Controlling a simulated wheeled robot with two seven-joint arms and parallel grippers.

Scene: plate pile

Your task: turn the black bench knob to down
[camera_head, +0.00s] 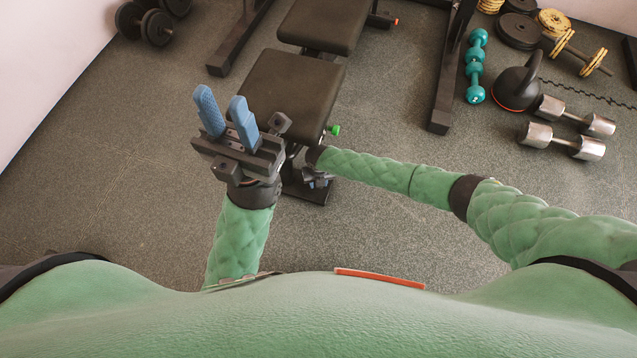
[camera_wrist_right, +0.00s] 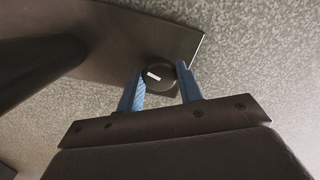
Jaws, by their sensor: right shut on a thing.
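The black bench knob (camera_wrist_right: 158,80) shows in the right wrist view as a round black cap with a short white mark lying roughly crosswise. My right gripper (camera_wrist_right: 160,70) has its two blue fingers on either side of the knob and is shut on it. In the head view my right arm reaches to the near end of the black bench (camera_head: 290,88), and the knob cannot be made out there. My left gripper (camera_head: 222,98) is open and empty, its blue fingers apart, over the left side of the bench's near end.
A small green knob (camera_head: 334,130) sticks out from the bench's right side. A black kettlebell (camera_head: 517,82), chrome dumbbells (camera_head: 564,140) and teal dumbbells (camera_head: 475,65) lie at the right. A dark rack post (camera_head: 449,85) stands between.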

